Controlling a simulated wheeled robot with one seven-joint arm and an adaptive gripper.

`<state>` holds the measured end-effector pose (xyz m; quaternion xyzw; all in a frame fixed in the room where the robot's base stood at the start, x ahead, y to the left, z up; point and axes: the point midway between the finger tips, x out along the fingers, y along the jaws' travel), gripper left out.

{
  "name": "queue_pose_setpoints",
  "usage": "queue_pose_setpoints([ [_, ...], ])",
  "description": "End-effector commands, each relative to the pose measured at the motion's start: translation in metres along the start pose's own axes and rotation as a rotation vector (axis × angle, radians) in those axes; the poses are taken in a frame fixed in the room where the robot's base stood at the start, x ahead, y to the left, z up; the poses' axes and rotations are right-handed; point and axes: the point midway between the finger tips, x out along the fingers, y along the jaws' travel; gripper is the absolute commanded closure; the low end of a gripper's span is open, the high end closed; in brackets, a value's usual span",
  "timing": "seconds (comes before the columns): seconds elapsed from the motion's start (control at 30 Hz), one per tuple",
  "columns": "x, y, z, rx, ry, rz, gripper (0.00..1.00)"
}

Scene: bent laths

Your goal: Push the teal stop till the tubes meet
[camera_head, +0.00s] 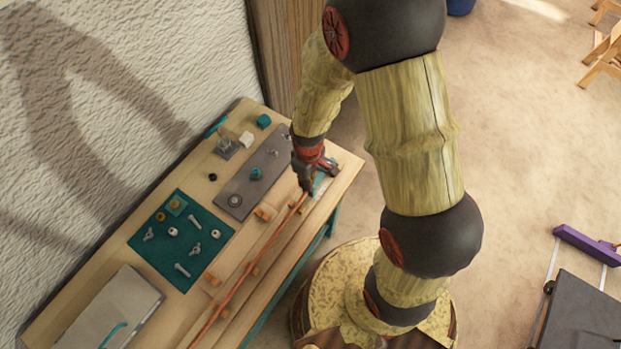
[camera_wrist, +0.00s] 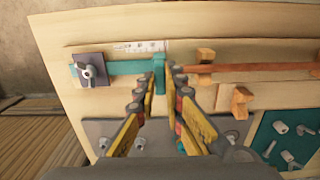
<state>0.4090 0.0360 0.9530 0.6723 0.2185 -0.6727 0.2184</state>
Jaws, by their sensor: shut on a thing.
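The teal stop (camera_wrist: 125,68) lies along the bench edge as a flat bar with an upright end at my fingertips; part of it shows beside my gripper in the head view (camera_head: 321,183). A dark square plate with a wing nut (camera_wrist: 88,72) sits over its left end. My gripper (camera_wrist: 168,78) is shut on the stop's upright end; the fingers hide some of the contact. A long orange-brown lath (camera_wrist: 260,68) runs right from near my fingertips and down the bench in the head view (camera_head: 244,271). I cannot make out separate tubes meeting.
Wooden blocks (camera_wrist: 240,102) stand beside the lath. A grey plate (camera_head: 232,197) and a teal mat (camera_head: 157,238) with bolts and nuts lie on the bench. A grey box (camera_head: 105,305) is at the near end. The wall borders the left side.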

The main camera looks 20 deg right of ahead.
Motion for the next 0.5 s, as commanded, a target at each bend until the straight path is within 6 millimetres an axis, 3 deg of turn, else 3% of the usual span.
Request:
queue_pose_setpoints([
  [0.33,-0.0001,0.0003,-0.0001,0.000,0.000,0.000,0.71],
  [0.5,-0.0001,0.0003,-0.0001,0.000,0.000,0.000,0.71],
])
